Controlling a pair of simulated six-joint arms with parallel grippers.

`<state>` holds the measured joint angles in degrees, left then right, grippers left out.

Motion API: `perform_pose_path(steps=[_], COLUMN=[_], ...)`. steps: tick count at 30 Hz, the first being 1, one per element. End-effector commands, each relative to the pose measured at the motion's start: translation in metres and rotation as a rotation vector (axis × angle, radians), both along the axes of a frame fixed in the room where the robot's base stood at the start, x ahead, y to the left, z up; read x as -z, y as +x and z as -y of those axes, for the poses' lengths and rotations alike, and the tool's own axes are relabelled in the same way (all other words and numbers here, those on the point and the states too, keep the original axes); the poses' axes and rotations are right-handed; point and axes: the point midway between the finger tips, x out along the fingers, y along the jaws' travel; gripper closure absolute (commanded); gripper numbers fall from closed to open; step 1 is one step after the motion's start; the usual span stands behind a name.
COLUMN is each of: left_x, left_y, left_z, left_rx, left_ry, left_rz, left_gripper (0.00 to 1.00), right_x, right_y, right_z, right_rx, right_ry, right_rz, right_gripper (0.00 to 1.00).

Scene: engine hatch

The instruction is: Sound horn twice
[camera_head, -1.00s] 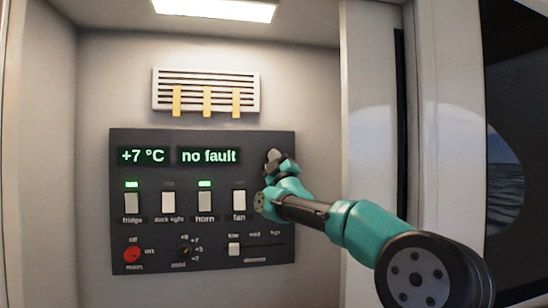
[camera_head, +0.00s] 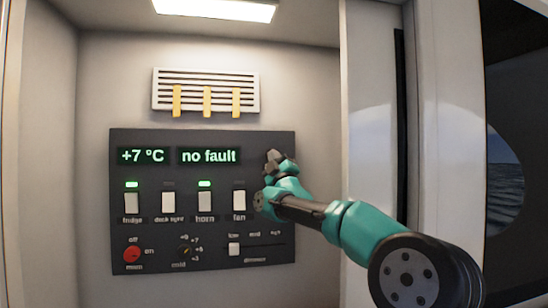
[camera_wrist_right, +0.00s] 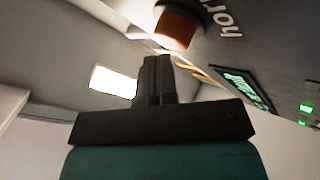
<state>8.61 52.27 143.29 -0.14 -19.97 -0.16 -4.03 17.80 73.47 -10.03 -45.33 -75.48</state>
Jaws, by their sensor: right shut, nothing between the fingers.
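The dark panel (camera_head: 212,260) on the back wall has a horn rocker switch (camera_head: 205,202) with a lit green lamp above it. In the right wrist view an orange-red button in a dark surround (camera_wrist_right: 177,27) sits beside lettering that starts "hor". My right gripper (camera_head: 273,157) is at the upper right of the panel and hides what is behind it. Its fingers (camera_wrist_right: 155,62) are shut and empty, with their tips just below the button in the wrist view. I cannot tell whether they touch it. My left gripper is not in view.
The displays read "+7 °C" (camera_head: 143,156) and "no fault" (camera_head: 209,156). Fridge (camera_head: 131,202), deck light (camera_head: 168,202) and fan (camera_head: 239,200) switches flank the horn switch. A red knob (camera_head: 132,254) and slider (camera_head: 234,249) sit below. A vent (camera_head: 206,90) is above.

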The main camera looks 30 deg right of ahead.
Motion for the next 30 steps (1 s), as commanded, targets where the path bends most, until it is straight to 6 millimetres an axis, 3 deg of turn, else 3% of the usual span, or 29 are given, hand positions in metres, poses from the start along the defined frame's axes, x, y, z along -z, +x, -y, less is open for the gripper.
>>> perform_pose_path(steps=[30], left_x=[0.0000], left_y=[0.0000], left_z=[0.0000], left_rx=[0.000], left_ry=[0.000], left_rz=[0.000], left_gripper=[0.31], right_x=[0.0002], right_y=[0.0094], right_z=[0.0029], right_rx=[0.000], right_ry=[-0.001], right_rz=[-0.001], right_gripper=[1.00])
